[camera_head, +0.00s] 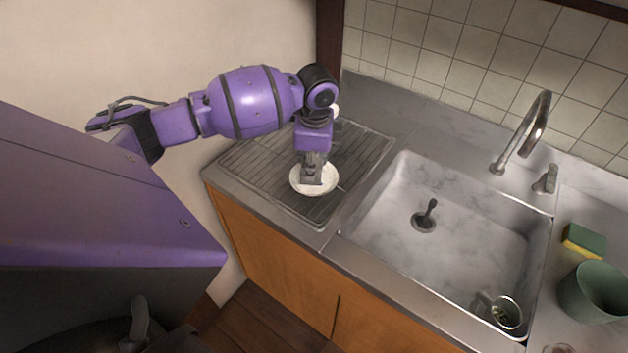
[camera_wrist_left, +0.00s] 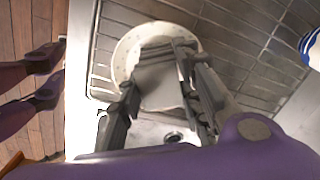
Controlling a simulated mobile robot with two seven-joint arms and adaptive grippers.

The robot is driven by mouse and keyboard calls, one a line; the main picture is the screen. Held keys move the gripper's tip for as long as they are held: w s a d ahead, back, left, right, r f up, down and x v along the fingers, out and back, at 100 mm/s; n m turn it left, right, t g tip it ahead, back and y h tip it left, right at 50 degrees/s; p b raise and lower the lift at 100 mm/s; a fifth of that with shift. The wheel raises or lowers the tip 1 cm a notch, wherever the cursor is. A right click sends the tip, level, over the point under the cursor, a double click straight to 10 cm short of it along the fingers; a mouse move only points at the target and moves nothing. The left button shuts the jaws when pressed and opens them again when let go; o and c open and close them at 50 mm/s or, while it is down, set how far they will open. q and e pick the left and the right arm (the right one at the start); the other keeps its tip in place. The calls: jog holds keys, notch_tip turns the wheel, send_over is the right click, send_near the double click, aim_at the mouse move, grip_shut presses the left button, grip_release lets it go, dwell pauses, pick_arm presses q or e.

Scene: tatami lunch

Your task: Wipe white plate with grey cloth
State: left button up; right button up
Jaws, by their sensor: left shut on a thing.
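The white plate (camera_head: 297,182) lies on the ribbed drainboard left of the sink. It also shows in the left wrist view (camera_wrist_left: 124,56), with the fingers over it. My left gripper (camera_head: 312,180) points down over the middle of the plate. In the left wrist view my left gripper (camera_wrist_left: 160,85) is shut on a flat grey piece, which looks like the grey cloth (camera_wrist_left: 157,78). The cloth lies over the plate; whether it presses on it I cannot tell. The fingers hide part of both. My right gripper is not in view.
The sink (camera_head: 385,225) is right of the drainboard, with a faucet (camera_head: 537,125) behind it and a cup (camera_head: 506,313) inside. A sponge (camera_head: 584,241) and green container (camera_head: 592,293) stand at right. A blue-and-white dish (camera_wrist_left: 313,48) sits near the wrist view's right edge.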

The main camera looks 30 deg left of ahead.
pick_arm(q)
jog(key=m, duration=0.6)
jog(key=shift+d+h, duration=0.2)
jog(key=shift+h, duration=0.1)
jog(key=m, duration=0.3)
jog(key=m+b, duration=0.1)
jog(key=m, duration=0.2)
jog(key=shift+w+d+f+t+h, duration=0.1)
jog(key=shift+w+d+t+h, duration=0.1)
jog(key=shift+t+h, duration=0.1)
jog(key=shift+d+m, duration=0.1)
jog(key=shift+m, duration=0.5)
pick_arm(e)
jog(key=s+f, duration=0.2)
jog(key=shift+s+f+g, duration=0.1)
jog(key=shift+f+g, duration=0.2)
pick_arm(q)
jog(key=shift+r, duration=0.2)
